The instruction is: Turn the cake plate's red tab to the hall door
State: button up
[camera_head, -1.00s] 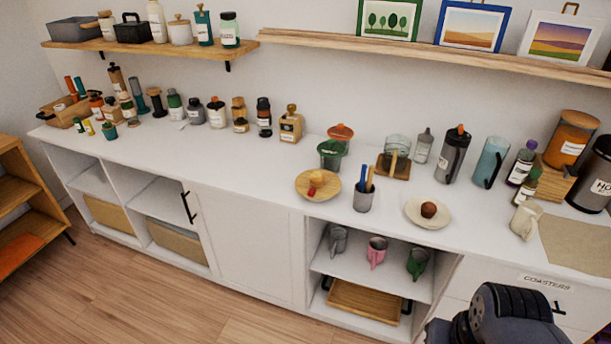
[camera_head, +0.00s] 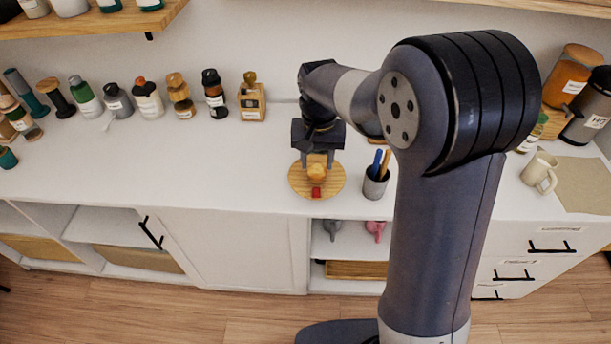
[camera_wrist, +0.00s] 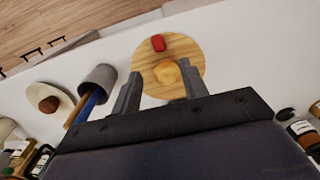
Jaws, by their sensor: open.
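The cake plate (camera_head: 298,182) is a round wooden board on the white counter. A yellow-orange cake-like piece (camera_head: 317,172) stands at its middle, and the red tab (camera_head: 316,192) is at its front rim, toward the counter's front edge. The wrist view also shows the plate (camera_wrist: 190,52), the yellow piece (camera_wrist: 168,73) and the red tab (camera_wrist: 158,43). My gripper (camera_head: 317,163) is open above the plate, with one finger on each side of the yellow piece; I cannot tell whether they touch it. No hall door is in view.
A grey cup (camera_head: 376,186) with pens stands just right of the plate. A small plate with a brown ball (camera_wrist: 50,103) lies beyond it in the wrist view. Several bottles and jars (camera_head: 148,100) line the back left. The counter's front middle (camera_head: 200,170) is clear.

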aim_at(317, 190)
notch_tip(317, 190, down, 10)
jog(key=shift+s+d+f+p, duration=0.1)
jog(key=shift+p, duration=0.2)
jog(key=shift+c, duration=0.3)
grip_shut()
